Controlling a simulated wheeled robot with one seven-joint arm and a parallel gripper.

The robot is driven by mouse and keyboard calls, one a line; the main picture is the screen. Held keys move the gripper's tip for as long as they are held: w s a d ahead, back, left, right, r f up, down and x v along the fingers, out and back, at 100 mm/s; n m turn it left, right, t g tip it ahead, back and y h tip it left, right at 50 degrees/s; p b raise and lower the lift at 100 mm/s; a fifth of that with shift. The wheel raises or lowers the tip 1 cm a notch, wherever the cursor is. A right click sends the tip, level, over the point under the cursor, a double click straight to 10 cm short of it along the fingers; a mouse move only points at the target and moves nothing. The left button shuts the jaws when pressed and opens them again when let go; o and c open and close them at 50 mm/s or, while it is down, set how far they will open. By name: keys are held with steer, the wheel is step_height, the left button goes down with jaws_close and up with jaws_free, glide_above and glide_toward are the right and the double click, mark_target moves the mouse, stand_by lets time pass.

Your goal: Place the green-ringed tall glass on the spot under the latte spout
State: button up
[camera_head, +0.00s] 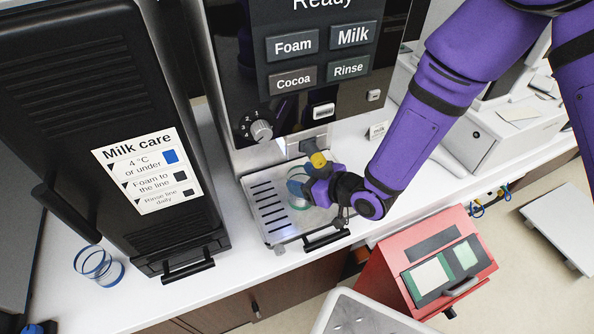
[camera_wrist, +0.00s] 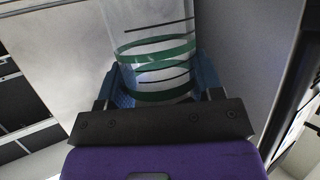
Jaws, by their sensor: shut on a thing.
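The tall clear glass (camera_wrist: 152,35) with green rings stands between my gripper's blue fingers in the wrist view. In the head view the glass (camera_head: 297,190) is small and partly hidden by my gripper (camera_head: 304,187), which is shut on it. The glass looks upright, over the right part of the machine's slotted drip tray (camera_head: 262,222). I cannot tell whether its base touches the tray. A dispensing spout (camera_head: 310,146) with a yellow-tipped part is just above and behind my gripper. No latte label shows, and the spot beneath is hidden.
The machine's panel (camera_head: 320,60) rises behind the tray. A black milk cooler (camera_head: 90,120) stands at left, with blue-ringed glass (camera_head: 97,265) on the white counter before it. Some counter (camera_head: 240,275) is clear.

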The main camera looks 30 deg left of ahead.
steer(key=o, duration=1.3)
steer(key=v, duration=1.2)
steer(key=shift+r, duration=0.1)
